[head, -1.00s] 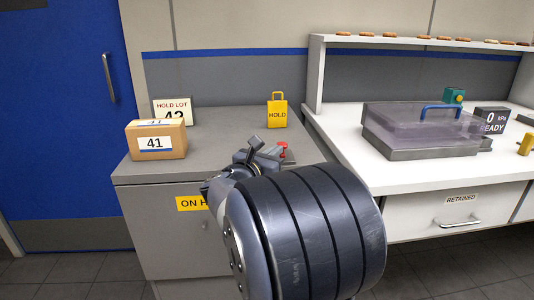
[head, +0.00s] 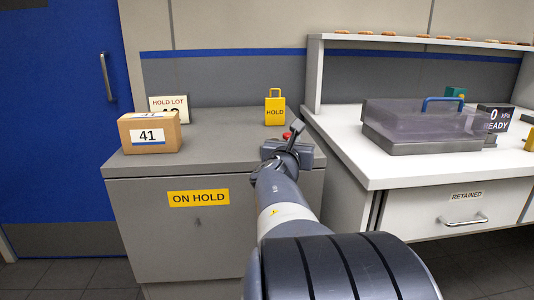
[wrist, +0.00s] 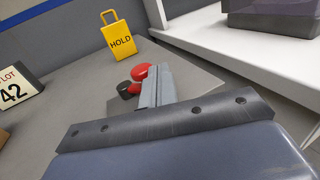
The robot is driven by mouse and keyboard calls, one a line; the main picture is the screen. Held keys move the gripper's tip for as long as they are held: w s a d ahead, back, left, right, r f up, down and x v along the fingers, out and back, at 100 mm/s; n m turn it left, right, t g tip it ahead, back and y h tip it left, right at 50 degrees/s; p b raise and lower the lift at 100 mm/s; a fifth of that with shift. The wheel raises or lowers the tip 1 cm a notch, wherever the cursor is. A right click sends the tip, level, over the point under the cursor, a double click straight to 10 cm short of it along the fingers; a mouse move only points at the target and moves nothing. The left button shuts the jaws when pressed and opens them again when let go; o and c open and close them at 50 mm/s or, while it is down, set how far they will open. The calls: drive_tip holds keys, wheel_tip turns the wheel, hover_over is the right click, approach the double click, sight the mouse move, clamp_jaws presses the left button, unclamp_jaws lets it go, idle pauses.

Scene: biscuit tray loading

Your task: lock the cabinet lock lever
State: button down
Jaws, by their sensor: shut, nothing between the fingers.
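The grey cabinet (head: 150,235) carries a yellow ON HOLD label. On its top near the right edge is a red part, apparently the lock lever (head: 287,134), mostly hidden behind my gripper (head: 297,128). In the wrist view the red lever (wrist: 139,72) shows a rounded red end and a dark part below it. My gripper (wrist: 156,84) is shut and empty, its fingers just right of the red end and overlapping it in the picture. I cannot tell whether they touch. The lever's base is partly hidden.
A yellow HOLD tag (head: 275,110) stands behind the lever on the cabinet top. A cardboard box (head: 152,132) marked 41 and a HOLD LOT sign (head: 170,104) stand at the left. A white bench (head: 375,175) with a clear-lidded case (head: 420,125) adjoins at the right.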

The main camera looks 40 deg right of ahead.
drive_tip(key=shift+d+b, duration=0.55)
drive_tip(key=shift+d, duration=0.55)
idle(0.6)
